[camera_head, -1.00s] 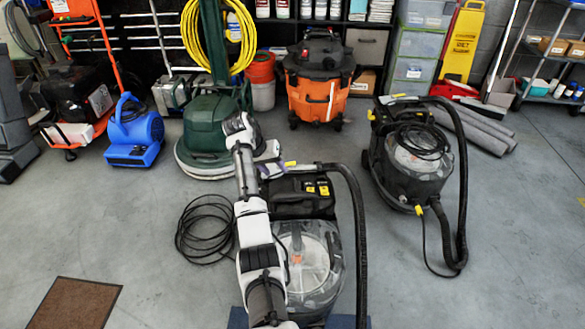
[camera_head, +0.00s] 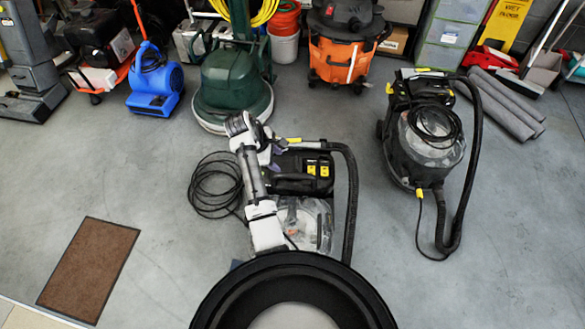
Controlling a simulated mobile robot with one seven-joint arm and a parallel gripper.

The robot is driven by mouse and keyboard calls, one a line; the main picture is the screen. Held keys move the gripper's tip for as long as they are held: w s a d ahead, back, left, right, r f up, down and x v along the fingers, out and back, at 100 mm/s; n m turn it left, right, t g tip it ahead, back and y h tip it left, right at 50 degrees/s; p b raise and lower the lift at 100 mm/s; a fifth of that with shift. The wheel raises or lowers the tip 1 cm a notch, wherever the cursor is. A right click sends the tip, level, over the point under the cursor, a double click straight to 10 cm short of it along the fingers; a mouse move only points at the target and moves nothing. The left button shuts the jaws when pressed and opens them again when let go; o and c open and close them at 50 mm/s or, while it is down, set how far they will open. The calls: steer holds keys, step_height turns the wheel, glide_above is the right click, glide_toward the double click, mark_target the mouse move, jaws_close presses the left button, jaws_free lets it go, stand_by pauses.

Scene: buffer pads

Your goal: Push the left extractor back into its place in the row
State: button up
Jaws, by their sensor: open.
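The left extractor (camera_head: 304,184), black with a clear tank and yellow latches, stands upright on the floor in the middle of the head view. Its black hose (camera_head: 351,200) hangs down its right side. A similar right extractor (camera_head: 427,145) stands farther back to the right. My white arm partly covers the left extractor's left side. My gripper (camera_head: 277,149) is at the left extractor's upper left edge, by its handle. The jaws are open and small in view; I cannot tell whether they touch it.
A coiled black cable (camera_head: 214,186) lies left of the left extractor. A green floor machine (camera_head: 232,85), blue blower (camera_head: 155,82) and orange vacuum (camera_head: 340,60) stand behind. Grey rolls (camera_head: 507,105) lie at right. A brown mat (camera_head: 90,265) lies at front left, with bare floor around it.

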mark_target(293, 174)
steer(key=x, duration=1.3)
steer(key=shift+c, duration=0.2)
jaws_close()
